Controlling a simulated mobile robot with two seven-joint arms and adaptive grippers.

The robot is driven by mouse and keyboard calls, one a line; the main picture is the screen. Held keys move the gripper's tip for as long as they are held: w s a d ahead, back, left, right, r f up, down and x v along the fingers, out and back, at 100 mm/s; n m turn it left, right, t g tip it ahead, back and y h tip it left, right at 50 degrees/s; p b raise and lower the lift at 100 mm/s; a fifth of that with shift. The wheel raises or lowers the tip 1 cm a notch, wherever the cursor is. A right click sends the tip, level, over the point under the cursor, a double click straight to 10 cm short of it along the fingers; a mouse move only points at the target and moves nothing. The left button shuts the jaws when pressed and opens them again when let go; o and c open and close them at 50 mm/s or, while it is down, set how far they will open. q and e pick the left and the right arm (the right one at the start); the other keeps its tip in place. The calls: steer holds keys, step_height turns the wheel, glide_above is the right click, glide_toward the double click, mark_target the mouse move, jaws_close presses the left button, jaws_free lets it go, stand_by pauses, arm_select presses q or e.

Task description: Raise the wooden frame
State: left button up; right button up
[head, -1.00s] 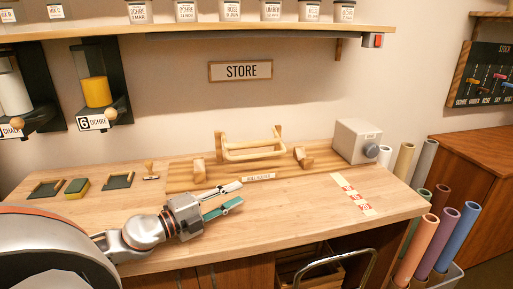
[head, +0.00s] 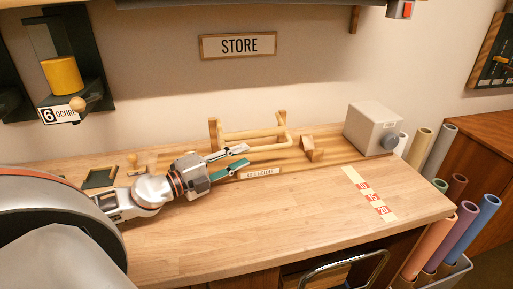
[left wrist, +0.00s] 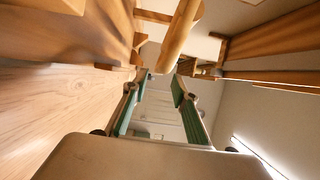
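The wooden frame (head: 272,147), made of pale bars, lies low on the wooden holder at the back of the table. It stands between upright posts, below the STORE sign. My left gripper (head: 242,156) is open, with its fingers spread and green pads showing. Its fingertips are at the front left of the frame, close to the front bar. In the left wrist view a round wooden bar (left wrist: 180,36) crosses just beyond the open fingertips (left wrist: 160,85); I cannot tell whether they touch. The left part of the frame is partly hidden by the gripper. My right gripper is not in view.
A wooden block (head: 312,149) stands right of the frame. A grey box with a knob (head: 372,127) is at the back right. A labelled plate (head: 260,173) lies in front of the holder. A strip of red-marked labels (head: 370,194) lies right. The front tabletop is clear.

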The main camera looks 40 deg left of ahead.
mark_target(257, 149)
arm_select(q)
steer(key=shift+p+x, duration=0.4)
steer(key=shift+x, duration=2.8)
steer(key=shift+a, duration=0.1)
jaws_close()
